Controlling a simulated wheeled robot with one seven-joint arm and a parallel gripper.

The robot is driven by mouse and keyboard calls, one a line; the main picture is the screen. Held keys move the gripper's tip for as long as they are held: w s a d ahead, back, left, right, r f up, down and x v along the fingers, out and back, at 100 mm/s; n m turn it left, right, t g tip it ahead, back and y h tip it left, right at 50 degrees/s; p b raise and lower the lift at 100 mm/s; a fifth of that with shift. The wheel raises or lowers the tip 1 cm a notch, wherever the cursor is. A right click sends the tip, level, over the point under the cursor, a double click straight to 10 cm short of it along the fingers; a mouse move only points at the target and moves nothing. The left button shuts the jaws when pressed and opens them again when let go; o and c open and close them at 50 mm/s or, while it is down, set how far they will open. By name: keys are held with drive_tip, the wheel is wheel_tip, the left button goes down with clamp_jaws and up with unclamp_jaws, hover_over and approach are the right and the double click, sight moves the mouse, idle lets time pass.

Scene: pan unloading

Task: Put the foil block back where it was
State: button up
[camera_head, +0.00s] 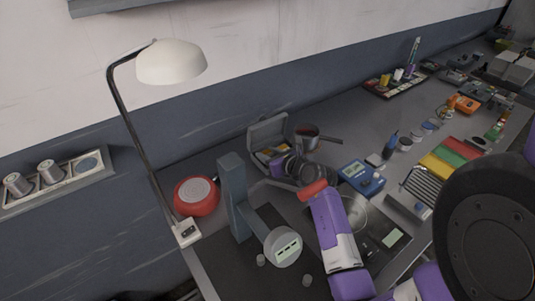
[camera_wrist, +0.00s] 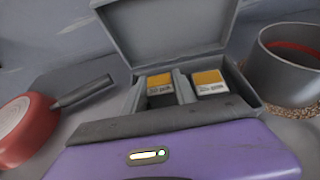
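A grey open case (camera_head: 268,136) stands at the back of the bench, lid raised. In the wrist view the case (camera_wrist: 165,30) holds a left block (camera_wrist: 160,84) and a right block (camera_wrist: 209,84), both with yellow tops and white labels. A dark recess shows in front of the left block. I cannot tell which, if either, is the foil block. My gripper (camera_head: 292,168) is close in front of the case. In the wrist view its purple body fills the bottom, behind a dark grey bar. Its fingertips are not clear, so I cannot tell whether it holds anything.
A round red object (camera_head: 196,195) is to the left, near a grey upright stand (camera_head: 233,197). A blue device (camera_head: 361,177) is to the right. A white lamp (camera_head: 172,61) hangs over the left side.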

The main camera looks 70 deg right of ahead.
drive_tip(key=shift+o, duration=0.3)
drive_tip(key=shift+r, duration=0.2)
drive_tip(key=v, duration=1.2)
drive_tip(key=shift+f, duration=0.1)
